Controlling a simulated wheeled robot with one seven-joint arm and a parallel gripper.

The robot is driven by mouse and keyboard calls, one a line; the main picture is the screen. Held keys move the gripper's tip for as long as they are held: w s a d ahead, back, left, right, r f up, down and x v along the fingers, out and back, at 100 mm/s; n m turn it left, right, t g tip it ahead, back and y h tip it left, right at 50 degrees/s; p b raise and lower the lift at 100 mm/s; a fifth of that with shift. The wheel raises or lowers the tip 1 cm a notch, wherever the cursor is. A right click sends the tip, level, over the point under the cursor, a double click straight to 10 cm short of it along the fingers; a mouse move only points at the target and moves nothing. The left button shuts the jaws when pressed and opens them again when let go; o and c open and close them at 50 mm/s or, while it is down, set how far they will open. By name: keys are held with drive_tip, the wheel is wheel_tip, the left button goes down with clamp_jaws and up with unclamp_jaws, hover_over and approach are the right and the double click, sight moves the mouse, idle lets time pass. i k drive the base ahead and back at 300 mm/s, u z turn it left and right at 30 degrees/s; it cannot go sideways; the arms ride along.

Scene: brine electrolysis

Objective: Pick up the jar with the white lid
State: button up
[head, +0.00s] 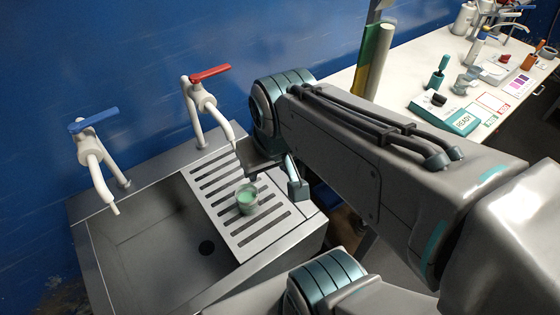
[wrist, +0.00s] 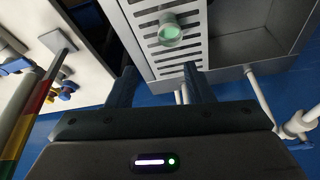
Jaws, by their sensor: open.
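A small grey jar or cup (head: 246,198) with a pale green top or content stands upright on the slatted drainboard beside the sink. It also shows in the wrist view (wrist: 170,32), beyond my fingertips near the top edge. I cannot make out a clear white lid on it. My gripper (head: 272,178) is open and empty above the drainboard, behind the jar and to its right in the head view. In the wrist view its two fingers (wrist: 160,80) are spread apart, with the jar clear of both. The arm hides part of the drainboard and the wall behind.
The slatted drainboard (head: 218,181) adjoins an empty metal sink basin (head: 150,240). A red-handled tap (head: 202,100) and a blue-handled tap (head: 92,155) stand behind them. A white bench (head: 405,65) at right holds a teal READY box (head: 447,114), bottles and cards.

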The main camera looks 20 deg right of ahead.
sight(246, 195)
drive_tip(key=z, duration=0.05)
drive_tip(key=k, duration=0.95)
drive_tip(key=u, duration=0.75)
drive_tip(key=i, duration=0.7)
drive_tip(key=z, duration=0.95)
